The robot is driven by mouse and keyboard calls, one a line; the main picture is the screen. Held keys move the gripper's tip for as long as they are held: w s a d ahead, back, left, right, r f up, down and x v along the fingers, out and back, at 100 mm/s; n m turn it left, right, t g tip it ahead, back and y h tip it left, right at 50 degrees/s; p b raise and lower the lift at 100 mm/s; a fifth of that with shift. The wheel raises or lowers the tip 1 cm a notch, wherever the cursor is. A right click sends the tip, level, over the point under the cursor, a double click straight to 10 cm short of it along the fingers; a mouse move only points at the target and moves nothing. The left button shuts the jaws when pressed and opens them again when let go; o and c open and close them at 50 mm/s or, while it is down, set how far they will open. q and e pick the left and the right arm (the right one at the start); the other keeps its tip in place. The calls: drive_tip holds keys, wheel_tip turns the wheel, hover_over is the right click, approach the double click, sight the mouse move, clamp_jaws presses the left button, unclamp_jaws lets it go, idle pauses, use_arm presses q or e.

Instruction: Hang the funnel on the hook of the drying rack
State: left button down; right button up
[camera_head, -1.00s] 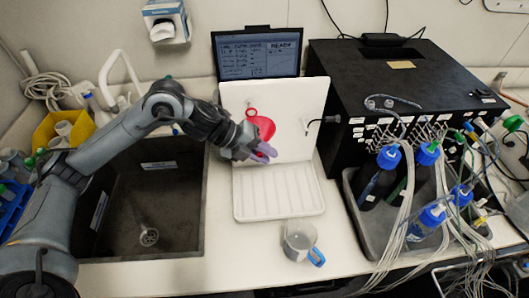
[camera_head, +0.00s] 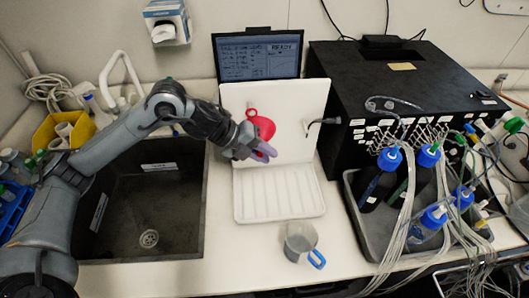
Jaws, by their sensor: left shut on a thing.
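The red funnel (camera_head: 264,127), with a small ring at its upper left, shows in front of the white upright board of the drying rack (camera_head: 300,95). My left gripper (camera_head: 265,151), with purple fingers, is shut on the funnel at its lower end, in front of the board's lower part. The dark hook (camera_head: 324,121) sticks out near the board's right side, to the right of the funnel and apart from it. The exact grip is partly hidden by the fingers. My right gripper does not show.
The rack's ribbed white tray (camera_head: 280,208) lies below the board. A clear beaker with a blue handle (camera_head: 300,241) stands in front. A dark sink (camera_head: 140,215) is at left. A black box (camera_head: 400,80) and blue-capped bottles with tubing (camera_head: 388,158) crowd the right.

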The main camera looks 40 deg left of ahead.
use_arm(q)
drive_tip(key=shift+w+a+f, duration=0.1)
drive_tip(key=shift+w+a, duration=0.2)
drive_tip(key=shift+a, duration=0.05)
idle(0.7)
drive_tip(key=shift+c, duration=1.8)
unclamp_jaws()
drive_tip(key=s+d+f+b, duration=0.1)
drive_tip(key=s+d, duration=0.3)
drive_tip(key=d, duration=0.1)
drive_tip(key=shift+s, duration=0.4)
